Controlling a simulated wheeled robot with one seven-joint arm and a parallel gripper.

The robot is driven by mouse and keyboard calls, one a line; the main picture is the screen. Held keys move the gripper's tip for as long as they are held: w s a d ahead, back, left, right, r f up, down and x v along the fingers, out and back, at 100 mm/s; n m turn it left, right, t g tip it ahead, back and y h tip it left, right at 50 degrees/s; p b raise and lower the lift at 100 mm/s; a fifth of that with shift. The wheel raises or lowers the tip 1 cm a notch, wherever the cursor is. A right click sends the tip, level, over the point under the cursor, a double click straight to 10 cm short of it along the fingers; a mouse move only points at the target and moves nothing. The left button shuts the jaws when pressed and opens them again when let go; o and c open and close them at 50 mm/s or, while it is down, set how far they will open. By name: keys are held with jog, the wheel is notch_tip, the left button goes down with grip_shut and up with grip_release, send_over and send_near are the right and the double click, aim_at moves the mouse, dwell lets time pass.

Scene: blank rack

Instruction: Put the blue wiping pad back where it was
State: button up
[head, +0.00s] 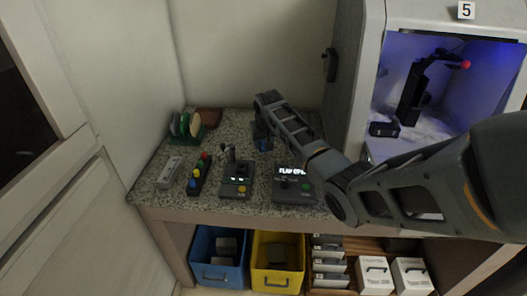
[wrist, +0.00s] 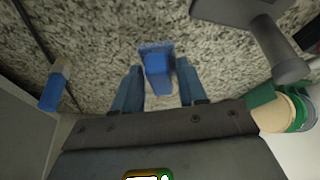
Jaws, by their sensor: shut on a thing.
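The blue wiping pad (wrist: 155,62) shows in the wrist view as a flat blue base with a raised blue grip. My gripper (wrist: 157,85) has its two fingers on either side of that grip and is shut on it. The pad is over the speckled counter; I cannot tell whether it touches the surface. In the head view my gripper (head: 263,143) points down at the back middle of the counter (head: 225,150), and the pad is mostly hidden there.
A green rack with round discs (head: 185,126) stands back left. A lever device (head: 237,182) and a screen device (head: 293,187) stand in front. The open cabinet (head: 365,25) is on the right. A blue-ended item (wrist: 54,88) lies left in the wrist view.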

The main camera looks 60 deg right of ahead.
aim_at(263, 148)
jog(key=shift+f+b, duration=1.05)
jog(key=shift+f, duration=0.45)
jog(key=shift+f, duration=0.2)
jog(key=o, duration=1.1)
jog(key=shift+r, duration=0.3)
jog(key=v, duration=1.1)
jog(key=shift+a+r, duration=0.15)
jog(key=shift+r, duration=0.2)
jog(key=shift+s, duration=0.15)
